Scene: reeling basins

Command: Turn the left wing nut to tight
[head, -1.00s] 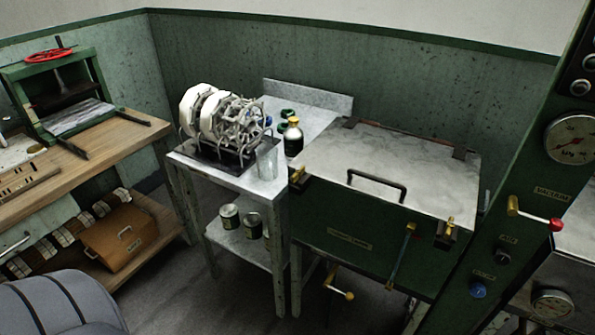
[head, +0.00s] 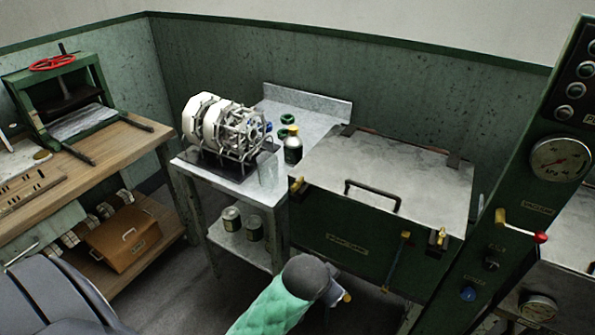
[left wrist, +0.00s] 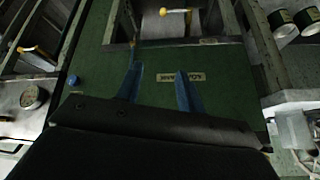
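The green tank (head: 335,235) has a grey lid (head: 390,170) with a dark handle. The left wing nut (head: 297,184) is a small brass piece at the tank's front left top corner in the head view. A second brass wing nut (head: 438,238) is at the front right. My left gripper (head: 336,288) is low in front of the tank, below and apart from the left wing nut; my wrist hides much of it. In the left wrist view its two blue fingers (left wrist: 158,88) are apart with nothing between them, facing the tank's labelled front. My right gripper is not in view.
A metal table (head: 255,185) with a white reel machine (head: 220,130) and bottle (head: 292,148) stands left of the tank. A blue lever with a brass end (head: 397,262) hangs on the tank front. A green gauge panel (head: 510,215) stands at right.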

